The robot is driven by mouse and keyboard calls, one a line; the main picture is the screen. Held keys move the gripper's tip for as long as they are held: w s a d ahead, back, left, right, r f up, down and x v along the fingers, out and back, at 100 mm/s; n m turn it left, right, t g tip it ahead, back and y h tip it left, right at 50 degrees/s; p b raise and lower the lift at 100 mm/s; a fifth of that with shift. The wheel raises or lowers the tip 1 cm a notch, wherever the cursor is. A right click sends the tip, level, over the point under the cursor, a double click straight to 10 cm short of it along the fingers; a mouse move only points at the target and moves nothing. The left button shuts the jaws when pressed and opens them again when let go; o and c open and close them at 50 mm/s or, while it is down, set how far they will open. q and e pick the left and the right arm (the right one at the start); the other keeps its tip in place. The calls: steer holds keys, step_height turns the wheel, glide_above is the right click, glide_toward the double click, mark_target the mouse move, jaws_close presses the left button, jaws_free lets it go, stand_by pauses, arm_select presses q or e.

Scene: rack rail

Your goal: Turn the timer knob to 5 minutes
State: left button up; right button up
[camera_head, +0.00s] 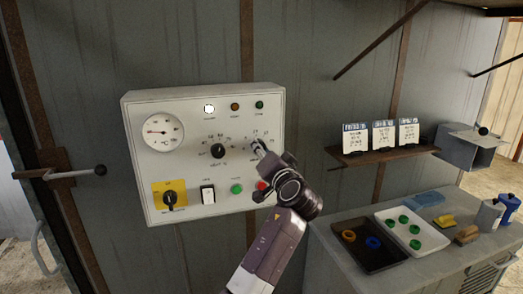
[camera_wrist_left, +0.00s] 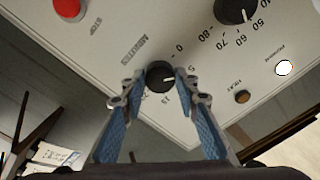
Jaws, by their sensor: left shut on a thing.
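The white control panel (camera_head: 235,175) hangs on the metal wall. Its black timer knob (camera_wrist_left: 158,70) is in the middle of the left wrist view, with a minutes scale around it. The knob's white mark points to the right, roughly toward the 5 side; I cannot tell exactly where on the scale. My left gripper (camera_head: 258,149) reaches the panel's upper right. In the left wrist view its fingers (camera_wrist_left: 159,84) are shut on the timer knob, one on each side, and partly hide the scale. In the head view the gripper mostly hides this knob. My right gripper is not in view.
A second black knob (camera_head: 218,151), a yellow-backed switch (camera_head: 170,199), a white rocker switch (camera_head: 207,194), a green button (camera_head: 237,188) and a red stop button (camera_wrist_left: 68,8) are nearby. A shelf with cards (camera_head: 385,156) and a cabinet with trays (camera_head: 362,262) stand right.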

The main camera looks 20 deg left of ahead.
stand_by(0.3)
arm_select(q)
steer(key=o, duration=1.1)
steer(key=shift+o, duration=0.2)
steer(key=v, duration=0.7)
steer(key=shift+s+d, duration=0.2)
